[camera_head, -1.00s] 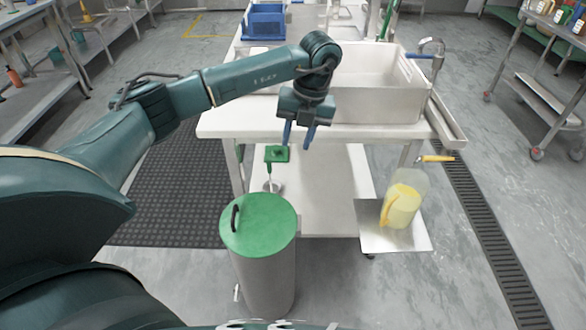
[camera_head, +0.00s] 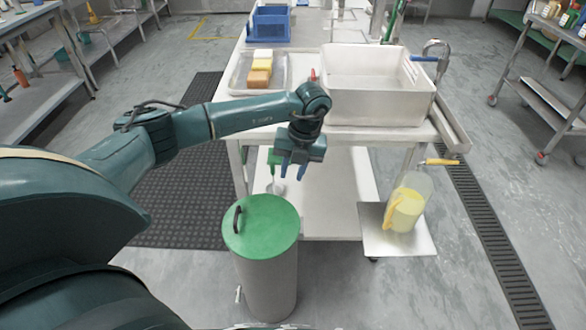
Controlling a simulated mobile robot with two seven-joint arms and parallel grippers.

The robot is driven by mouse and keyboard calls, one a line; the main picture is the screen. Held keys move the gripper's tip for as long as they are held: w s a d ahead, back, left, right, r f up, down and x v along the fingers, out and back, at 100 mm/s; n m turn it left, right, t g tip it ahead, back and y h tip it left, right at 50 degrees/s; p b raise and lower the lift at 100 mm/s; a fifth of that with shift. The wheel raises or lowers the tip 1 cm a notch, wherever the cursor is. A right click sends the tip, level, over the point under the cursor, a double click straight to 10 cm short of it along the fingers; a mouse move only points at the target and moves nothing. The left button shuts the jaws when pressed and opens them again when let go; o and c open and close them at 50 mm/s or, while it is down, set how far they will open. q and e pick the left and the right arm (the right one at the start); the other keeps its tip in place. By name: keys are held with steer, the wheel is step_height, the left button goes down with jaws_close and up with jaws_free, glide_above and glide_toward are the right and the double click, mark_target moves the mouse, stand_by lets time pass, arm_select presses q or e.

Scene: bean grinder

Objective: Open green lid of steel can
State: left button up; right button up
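The steel can (camera_head: 268,283) stands on the floor at the lower middle of the head view. Its round green lid (camera_head: 268,228) lies flat on top and is shut. A dark handle (camera_head: 237,219) stands up near the lid's left edge. My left gripper (camera_head: 292,172) is above and beyond the can, slightly right of the lid's middle. My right gripper is out of view.
A white table with a white basin (camera_head: 370,85) stands behind the can. A tray (camera_head: 238,72) holds sponges. A green-handled tool (camera_head: 274,160) is partly behind my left gripper. A jug with yellow contents (camera_head: 404,212) stands on a metal plate (camera_head: 368,232) at right. A dark mat (camera_head: 180,208) lies left.

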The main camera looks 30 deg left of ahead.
arm_select(q)
jaws_close()
stand_by(1.1)
steer(key=shift+o, duration=1)
jaws_free()
step_height(320, 180, up, 13)
steer(key=w+d, duration=0.1)
steer(key=d, duration=0.1)
steer(key=shift+w, duration=0.15)
steer(key=shift+d, duration=0.1)
